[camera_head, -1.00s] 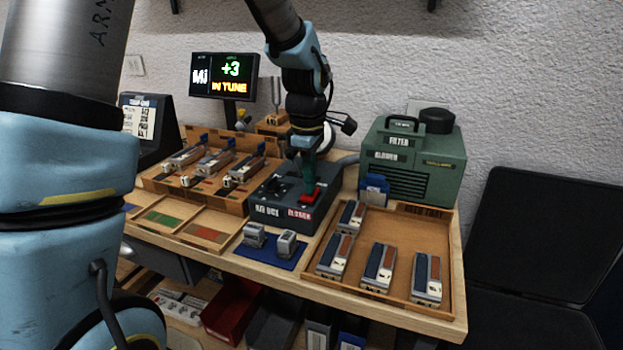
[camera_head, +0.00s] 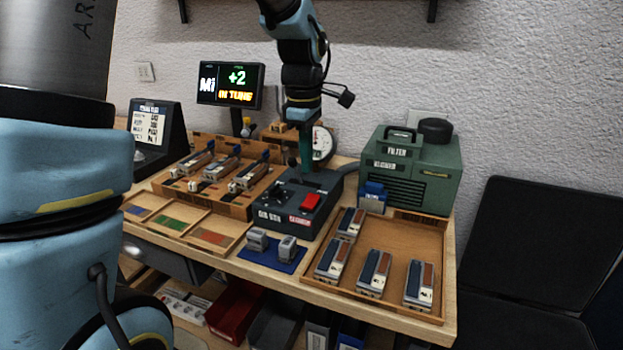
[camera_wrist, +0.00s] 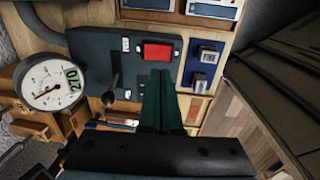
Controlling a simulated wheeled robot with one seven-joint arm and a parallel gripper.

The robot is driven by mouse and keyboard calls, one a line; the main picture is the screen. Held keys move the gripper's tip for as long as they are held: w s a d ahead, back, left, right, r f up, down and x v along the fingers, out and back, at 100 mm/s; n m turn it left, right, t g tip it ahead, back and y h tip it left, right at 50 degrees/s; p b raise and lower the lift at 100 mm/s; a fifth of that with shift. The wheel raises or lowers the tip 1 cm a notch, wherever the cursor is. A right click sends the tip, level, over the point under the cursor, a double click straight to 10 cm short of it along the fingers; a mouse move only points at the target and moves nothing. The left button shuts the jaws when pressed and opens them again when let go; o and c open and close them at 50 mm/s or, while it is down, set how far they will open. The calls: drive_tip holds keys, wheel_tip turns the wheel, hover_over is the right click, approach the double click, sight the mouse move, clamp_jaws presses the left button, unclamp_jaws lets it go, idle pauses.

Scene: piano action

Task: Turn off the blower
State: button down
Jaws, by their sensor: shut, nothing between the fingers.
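The control box (camera_head: 283,205) carries a red rocker switch (camera_head: 311,201) above a red label that seems to read BLOWER. The same red switch shows in the wrist view (camera_wrist: 157,52), just beyond my fingertips. Which way the rocker is tipped I cannot tell. A small dark lever stands on the same box, left of the red switch. The green blower (camera_head: 425,178), with a black cap and front grille, stands at the back right. My gripper (camera_head: 306,168) is shut and empty, above the box and apart from the switch; its green fingers show in the wrist view (camera_wrist: 159,74).
A round gauge (camera_wrist: 45,85) stands behind the box. A wooden tray (camera_head: 405,240) with several blocks lies right, and a blue mat (camera_head: 270,258) with two grey blocks lies in front. A monitor (camera_head: 231,85) reads +2, IN TUNE. The space above the box is otherwise open.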

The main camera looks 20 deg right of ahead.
drive_tip(key=r, duration=0.6)
drive_tip(key=shift+s+a+b, duration=0.15)
drive_tip(key=shift+s+b, duration=0.2)
drive_tip(key=shift+b, duration=0.05)
drive_tip(key=shift+f, duration=0.1)
